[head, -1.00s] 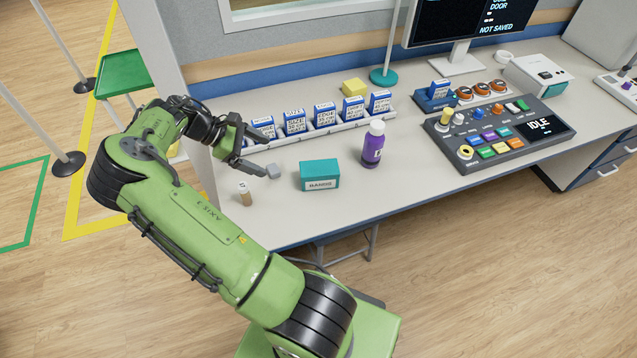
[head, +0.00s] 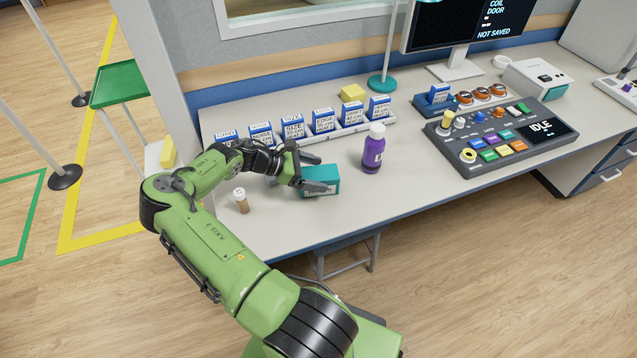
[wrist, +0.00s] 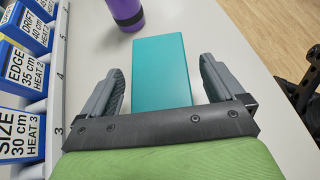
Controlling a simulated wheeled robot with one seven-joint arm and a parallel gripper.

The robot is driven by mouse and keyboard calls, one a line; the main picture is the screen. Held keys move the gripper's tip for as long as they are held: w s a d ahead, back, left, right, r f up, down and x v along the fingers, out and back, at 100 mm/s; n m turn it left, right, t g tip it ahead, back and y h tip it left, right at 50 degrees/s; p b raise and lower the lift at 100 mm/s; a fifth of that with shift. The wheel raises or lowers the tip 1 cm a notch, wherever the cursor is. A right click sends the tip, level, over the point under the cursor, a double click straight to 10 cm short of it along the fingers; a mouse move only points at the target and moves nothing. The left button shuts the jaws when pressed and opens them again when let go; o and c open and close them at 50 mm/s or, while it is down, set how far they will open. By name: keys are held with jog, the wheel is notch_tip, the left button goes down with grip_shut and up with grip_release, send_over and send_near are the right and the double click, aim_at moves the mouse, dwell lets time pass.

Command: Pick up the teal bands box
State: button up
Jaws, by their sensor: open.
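The teal bands box (head: 322,179) stands on the white desk near its front edge. Whether the fingers reach below the box's top is hard to tell.
A purple bottle (head: 373,149) stands just right of the box. A small vial with a pale cap (head: 240,200) stands to the left. A rack of blue-and-white cards (head: 345,130) runs behind. A control panel (head: 490,133) is further right. The desk's front right is clear.

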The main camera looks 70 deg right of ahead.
jog(key=shift+x, duration=0.8)
jog(key=shift+w, duration=0.1)
jog(key=shift+c, duration=0.3)
jog(key=shift+r, duration=0.1)
jog(key=c, duration=1.1)
